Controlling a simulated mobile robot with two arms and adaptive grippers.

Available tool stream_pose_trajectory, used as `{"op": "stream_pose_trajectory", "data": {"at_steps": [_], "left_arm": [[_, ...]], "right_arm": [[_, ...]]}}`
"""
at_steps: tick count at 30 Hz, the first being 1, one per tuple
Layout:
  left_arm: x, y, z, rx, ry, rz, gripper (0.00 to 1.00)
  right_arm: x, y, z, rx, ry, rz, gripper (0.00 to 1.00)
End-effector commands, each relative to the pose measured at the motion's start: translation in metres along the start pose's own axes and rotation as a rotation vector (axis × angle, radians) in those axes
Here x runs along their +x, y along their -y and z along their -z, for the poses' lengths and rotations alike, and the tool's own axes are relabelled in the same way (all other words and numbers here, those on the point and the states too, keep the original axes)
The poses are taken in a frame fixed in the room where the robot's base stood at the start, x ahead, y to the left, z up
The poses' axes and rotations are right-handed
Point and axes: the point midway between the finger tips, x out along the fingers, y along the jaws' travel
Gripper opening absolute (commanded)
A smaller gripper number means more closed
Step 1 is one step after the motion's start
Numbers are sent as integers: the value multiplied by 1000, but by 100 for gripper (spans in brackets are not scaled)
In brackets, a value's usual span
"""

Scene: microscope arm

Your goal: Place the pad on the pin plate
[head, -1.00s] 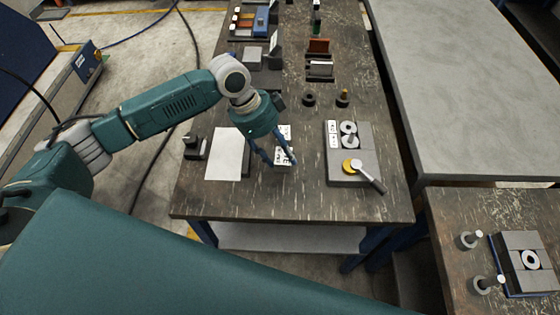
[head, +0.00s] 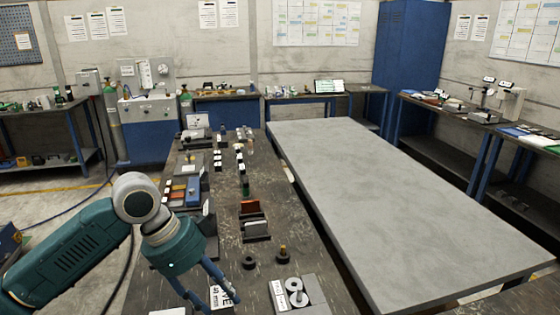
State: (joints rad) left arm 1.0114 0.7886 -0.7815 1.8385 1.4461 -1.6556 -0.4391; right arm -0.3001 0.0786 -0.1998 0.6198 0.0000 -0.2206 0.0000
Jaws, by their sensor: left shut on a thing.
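My left gripper (head: 209,302) is low in the head view, its fingers pointing down over the front of the dark workbench. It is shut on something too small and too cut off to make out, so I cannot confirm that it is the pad. A printed white card (head: 226,291) shows beside and behind the fingers. A grey plate (head: 320,299) with pale round discs (head: 296,291) lies to the right of the gripper, cut by the lower edge; I cannot tell whether it is the pin plate. My right gripper is out of view.
A dark holder (head: 255,226) and a blue rack (head: 193,190) stand farther back on the workbench (head: 228,225). A bare grey table (head: 395,205) is on the right.

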Motion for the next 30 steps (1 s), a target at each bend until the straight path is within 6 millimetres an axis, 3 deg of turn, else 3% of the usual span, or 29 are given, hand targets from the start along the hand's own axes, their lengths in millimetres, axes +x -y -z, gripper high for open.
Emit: {"op": "stream_pose_trajectory", "data": {"at_steps": [21, 30], "left_arm": [[-26, -35, -29, -947, -8, 403, 0], [-34, -43, -36, -1184, -6, 496, 0]], "right_arm": [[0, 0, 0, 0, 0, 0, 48], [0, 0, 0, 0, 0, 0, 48]]}}
